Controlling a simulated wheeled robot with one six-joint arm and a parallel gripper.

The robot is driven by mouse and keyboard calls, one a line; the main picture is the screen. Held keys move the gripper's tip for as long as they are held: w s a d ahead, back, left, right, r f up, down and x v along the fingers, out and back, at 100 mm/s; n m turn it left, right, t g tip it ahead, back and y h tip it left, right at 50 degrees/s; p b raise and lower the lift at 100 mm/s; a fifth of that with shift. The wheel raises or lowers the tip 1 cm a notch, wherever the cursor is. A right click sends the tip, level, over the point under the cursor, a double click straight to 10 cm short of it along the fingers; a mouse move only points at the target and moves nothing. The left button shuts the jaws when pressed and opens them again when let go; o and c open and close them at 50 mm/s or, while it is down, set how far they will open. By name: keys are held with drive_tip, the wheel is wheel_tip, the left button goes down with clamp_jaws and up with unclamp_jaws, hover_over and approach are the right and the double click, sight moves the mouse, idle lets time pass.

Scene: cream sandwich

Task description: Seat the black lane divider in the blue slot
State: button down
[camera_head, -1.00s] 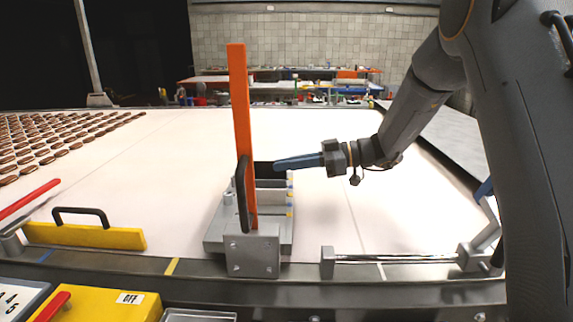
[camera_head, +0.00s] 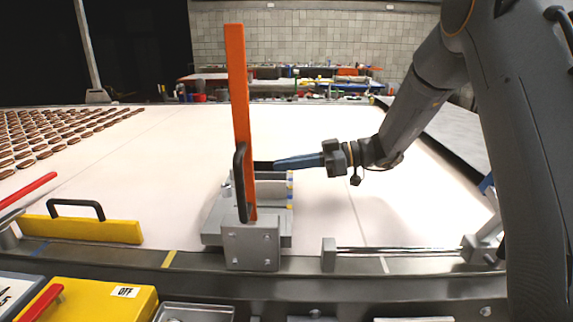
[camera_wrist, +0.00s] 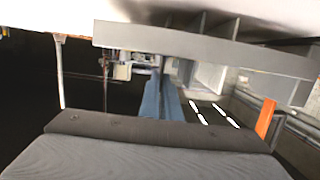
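The black lane divider (camera_head: 263,166) shows as a short dark strip at the tip of my gripper, behind the orange bar. My gripper (camera_head: 279,164) reaches in from the right with its blue fingers close together and appears shut on the divider. The divider is over the far part of the grey slotted fixture (camera_head: 218,225); its lower part is hidden, and I cannot tell how deep it sits. Small blue and yellow marks (camera_head: 290,190) run along the fixture's right side.
The tall orange bar (camera_head: 239,100) with a black handle stands in front of the divider. A yellow bar (camera_head: 85,230) with a handle lies at left. Sandwich biscuits (camera_head: 45,135) cover the belt's far left. The belt right of the fixture is clear.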

drive_tip(key=shift+f+b, duration=0.35)
drive_tip(key=shift+f, duration=0.1)
drive_tip(key=c, duration=1.9)
unclamp_jaws()
drive_tip(key=shift+d, duration=0.1)
drive_tip(key=d, duration=0.3)
drive_tip(key=d+r+b, duration=0.1)
drive_tip(key=d, duration=0.3)
drive_tip(key=shift+w+d+r+b, duration=0.2)
drive_tip(key=shift+b, duration=0.1)
drive_tip(key=shift+r, duration=0.1)
